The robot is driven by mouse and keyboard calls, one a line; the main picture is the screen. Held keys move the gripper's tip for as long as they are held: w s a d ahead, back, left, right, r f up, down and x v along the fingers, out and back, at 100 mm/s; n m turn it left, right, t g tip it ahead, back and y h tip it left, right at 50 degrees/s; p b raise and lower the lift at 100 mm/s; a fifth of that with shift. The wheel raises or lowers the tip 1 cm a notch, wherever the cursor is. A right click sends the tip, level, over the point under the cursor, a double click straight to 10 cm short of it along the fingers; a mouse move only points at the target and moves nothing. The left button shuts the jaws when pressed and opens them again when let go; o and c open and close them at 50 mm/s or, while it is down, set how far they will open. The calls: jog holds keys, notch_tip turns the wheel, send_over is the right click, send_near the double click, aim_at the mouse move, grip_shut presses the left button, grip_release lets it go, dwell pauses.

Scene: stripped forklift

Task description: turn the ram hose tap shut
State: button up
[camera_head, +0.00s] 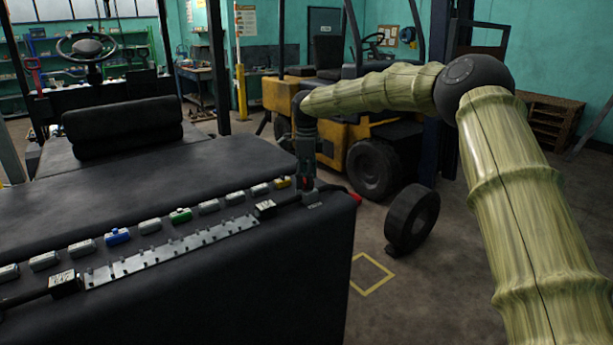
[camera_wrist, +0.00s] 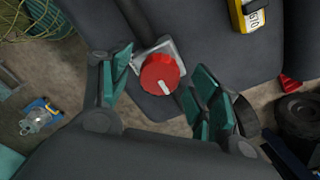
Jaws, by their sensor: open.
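A round red tap knob (camera_wrist: 160,73) with a white mark sits on a grey metal plate (camera_wrist: 172,47) at the dark body's edge. The white mark points down and slightly right in the wrist view. My gripper (camera_wrist: 156,74) has its two teal fingers apart, one on each side of the knob. The right finger is close to the knob's edge; I cannot tell whether it touches. In the head view my gripper (camera_head: 306,172) points down at the right end of the dark body, and mostly hides the knob there.
A row of coloured blocks (camera_head: 180,215) and a metal strip (camera_head: 175,250) run along the dark body (camera_head: 260,290). A small red piece (camera_head: 355,198) projects at its right corner. A loose tyre (camera_head: 411,218) stands on the floor, with a yellow forklift (camera_head: 345,135) behind.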

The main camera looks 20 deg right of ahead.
jog(key=shift+f, duration=0.1)
jog(key=shift+d, duration=0.15)
jog(key=c, duration=1)
